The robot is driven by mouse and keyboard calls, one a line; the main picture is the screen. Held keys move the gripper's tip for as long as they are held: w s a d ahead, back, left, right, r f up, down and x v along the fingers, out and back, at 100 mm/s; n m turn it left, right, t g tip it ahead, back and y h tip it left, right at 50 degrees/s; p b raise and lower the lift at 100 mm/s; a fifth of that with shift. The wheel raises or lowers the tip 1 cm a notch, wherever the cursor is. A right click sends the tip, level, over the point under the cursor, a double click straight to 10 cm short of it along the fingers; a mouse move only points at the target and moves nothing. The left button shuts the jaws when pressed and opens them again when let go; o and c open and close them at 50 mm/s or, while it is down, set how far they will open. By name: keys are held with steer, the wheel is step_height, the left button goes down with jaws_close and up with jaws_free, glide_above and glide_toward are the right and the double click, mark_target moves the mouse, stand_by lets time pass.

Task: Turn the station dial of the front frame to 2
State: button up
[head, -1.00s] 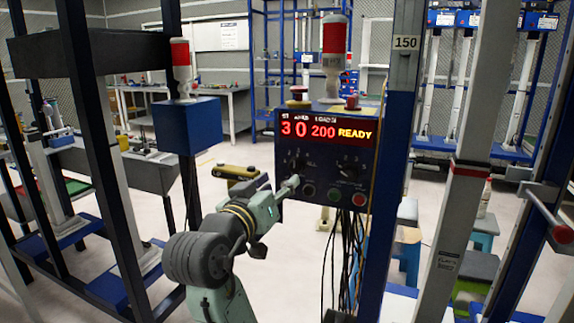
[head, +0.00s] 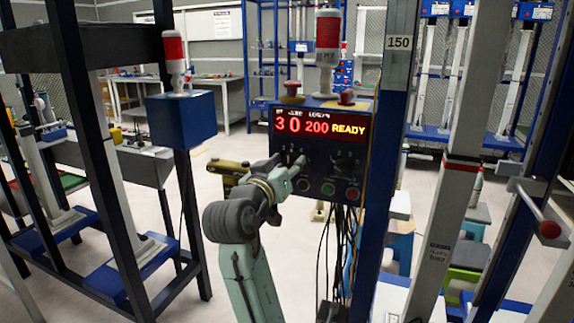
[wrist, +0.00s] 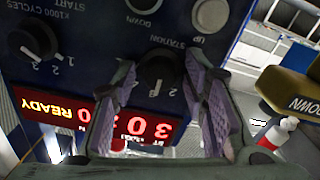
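The front frame's control box (head: 374,112) carries a red display (head: 320,126) reading 3 0 200 READY; the 3 stands under the ST label. The station dial (wrist: 160,68) is a black knob under the STATION label, seen upside down in the wrist view, with a 2 beside it. My gripper (wrist: 160,62) is open, its two purple-padded fingers on either side of the dial. I cannot tell whether they touch it. In the head view my gripper (head: 297,162) is at the box's left side and hides most of the dial.
A second dial (wrist: 25,42), marked x1000 cycles, and several push buttons (head: 328,188) share the panel. Blue post (head: 385,150) stands right of the box, and black cables (head: 340,240) hang below. A yellow-brown object (head: 228,168) lies behind my arm.

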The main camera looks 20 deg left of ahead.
jaws_close()
steer(key=shift+r+n, duration=0.1)
steer(key=shift+n, duration=0.2)
steer(key=n+p, duration=0.2)
steer(key=shift+n, duration=0.3)
steer(key=shift+n+p, duration=1.5)
steer(key=shift+n, duration=0.7)
steer(key=shift+o, duration=1.1)
jaws_free()
